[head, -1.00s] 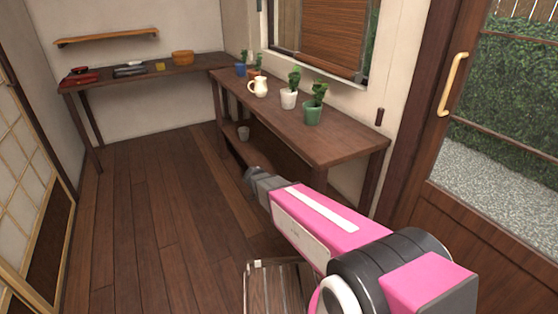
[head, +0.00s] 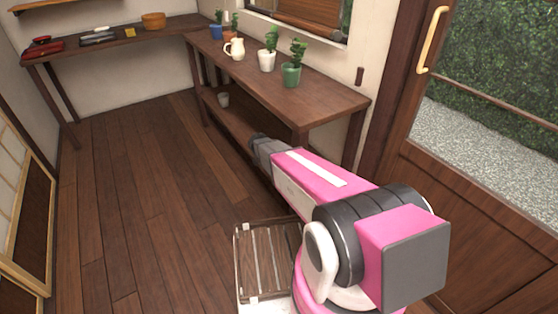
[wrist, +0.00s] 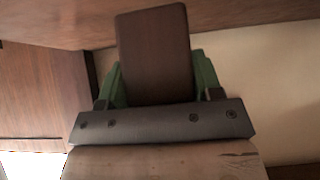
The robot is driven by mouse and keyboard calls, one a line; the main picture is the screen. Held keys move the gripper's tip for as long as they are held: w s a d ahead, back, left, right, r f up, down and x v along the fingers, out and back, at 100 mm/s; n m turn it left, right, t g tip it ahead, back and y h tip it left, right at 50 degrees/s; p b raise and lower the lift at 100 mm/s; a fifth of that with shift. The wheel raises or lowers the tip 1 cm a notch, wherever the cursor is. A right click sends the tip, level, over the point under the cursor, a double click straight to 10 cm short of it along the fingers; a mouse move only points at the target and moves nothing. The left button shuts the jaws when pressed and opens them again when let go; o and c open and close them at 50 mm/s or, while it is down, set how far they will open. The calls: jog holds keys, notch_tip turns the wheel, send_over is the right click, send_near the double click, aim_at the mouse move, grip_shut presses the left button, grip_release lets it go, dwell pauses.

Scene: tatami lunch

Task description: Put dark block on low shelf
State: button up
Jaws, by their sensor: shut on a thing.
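The dark brown block (wrist: 155,55) stands upright between the green fingers of my gripper (wrist: 158,80) in the wrist view, and the gripper is shut on it. In the head view the grey end of my gripper (head: 262,144) is at the front side of the long wooden bench, near its low shelf (head: 234,121). The block and fingertips cannot be made out there. The low shelf runs under the bench top, and my arm hides its near end. In the wrist view, brown wooden surfaces lie above and left of the block. I cannot tell its gap to the shelf.
A small pale cup (head: 223,99) stands on the low shelf. Potted plants (head: 291,75) and a white jug (head: 235,49) stand on the bench top (head: 325,97). A slatted wooden crate (head: 250,290) is below my arm. The floor to the left is clear.

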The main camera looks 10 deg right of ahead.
jog(key=shift+f, duration=1.9)
jog(key=shift+f, duration=0.15)
jog(key=o, duration=1)
jog(key=shift+c, duration=0.2)
jog(key=shift+s+a+r, duration=0.1)
jog(key=shift+r, duration=0.15)
jog(key=v, duration=1.1)
jog(key=shift+a+r, duration=0.25)
jog(key=shift+a, duration=0.05)
